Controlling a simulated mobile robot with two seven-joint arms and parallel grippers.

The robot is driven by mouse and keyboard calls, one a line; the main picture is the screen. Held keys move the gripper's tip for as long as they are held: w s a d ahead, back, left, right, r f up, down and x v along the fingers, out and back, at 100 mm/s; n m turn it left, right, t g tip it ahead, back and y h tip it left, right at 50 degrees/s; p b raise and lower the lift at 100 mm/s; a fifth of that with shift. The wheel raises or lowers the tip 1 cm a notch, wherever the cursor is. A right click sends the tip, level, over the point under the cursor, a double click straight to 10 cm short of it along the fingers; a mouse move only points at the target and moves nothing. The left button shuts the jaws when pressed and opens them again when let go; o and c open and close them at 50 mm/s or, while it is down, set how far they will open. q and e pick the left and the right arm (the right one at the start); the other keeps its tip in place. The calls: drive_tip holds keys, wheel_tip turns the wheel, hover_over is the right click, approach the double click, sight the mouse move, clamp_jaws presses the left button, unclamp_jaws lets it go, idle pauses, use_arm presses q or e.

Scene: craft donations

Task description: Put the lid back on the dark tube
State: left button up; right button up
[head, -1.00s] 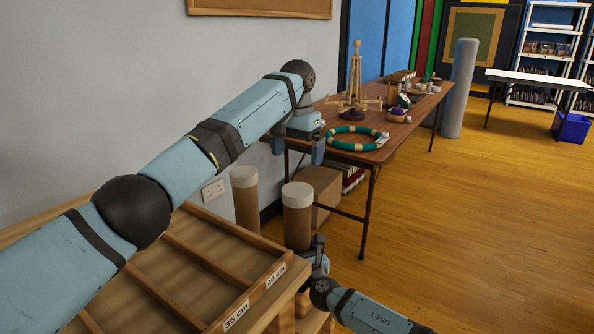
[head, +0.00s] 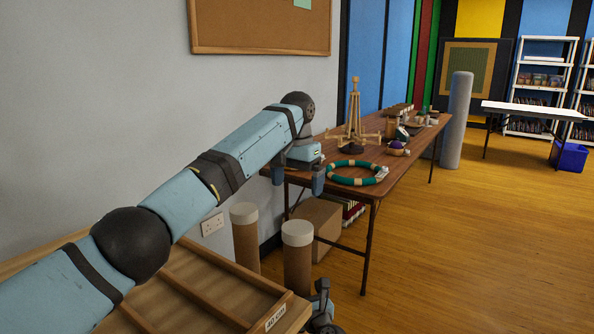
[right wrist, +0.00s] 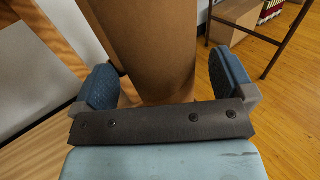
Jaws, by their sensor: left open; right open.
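Two upright brown cardboard tubes with pale caps stand beyond the wooden rack: a left tube (head: 246,246) and a nearer right tube (head: 297,268). I cannot tell which is the dark tube, and no loose lid shows. My right gripper (head: 321,293) is beside the right tube, low in the head view. In the right wrist view, its open fingers (right wrist: 163,80) stand either side of a brown tube (right wrist: 150,40); I cannot tell whether they touch it. My left gripper (head: 298,178) is open and empty, above and behind the tubes near the table's end.
The wooden rack (head: 205,278) fills the lower left. A brown table (head: 400,160) holds a green ring (head: 347,178), a wooden stand (head: 354,125) and small items. A cardboard box (head: 318,220) sits beneath. The wall is close on the left; floor at right is clear.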

drive_tip(key=p+v, duration=0.3)
drive_tip(key=v, duration=0.8)
drive_tip(key=shift+s, duration=0.4)
drive_tip(key=shift+d, duration=0.1)
